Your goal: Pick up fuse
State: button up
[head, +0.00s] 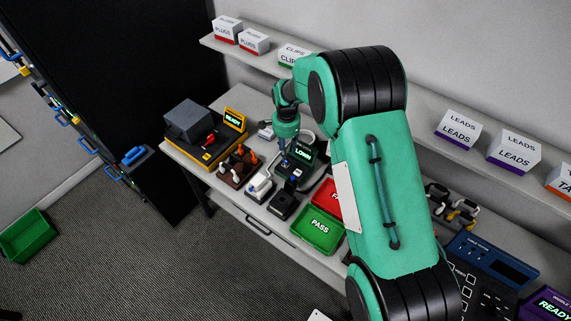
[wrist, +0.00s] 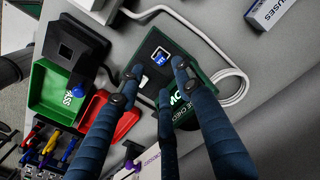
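The fuse (wrist: 160,57) is a small blue piece with white marking. It sits in the dark recess of a green-edged tester (wrist: 146,47) in the wrist view. The tester also shows in the head view, with a lit sign (head: 303,155). My gripper (wrist: 158,76) has dark blue fingers spread apart, with the fuse showing between and just beyond the fingertips. They do not appear to be closed on it. In the head view my gripper (head: 286,151) is over the tester, and the fuse is too small there to make out surely.
A green PASS tray (head: 318,229) and a red tray (head: 328,200) stand close to the tester. A black block-shaped device (wrist: 76,47) and a white cable (wrist: 207,42) are near it. A FUSES box (wrist: 268,12) lies at the wrist view's upper right. A shelf runs behind the bench.

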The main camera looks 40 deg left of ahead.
jog(key=shift+f, duration=0.85)
jog(key=shift+f, duration=0.1)
jog(key=shift+a+f+p, duration=0.15)
jog(key=shift+f+p, duration=0.3)
jog(key=shift+f, duration=2.05)
jog(key=shift+c, duration=0.3)
grip_shut()
jog(key=shift+r, duration=0.1)
notch_tip(320, 180, up, 10)
jog(key=shift+b, duration=0.45)
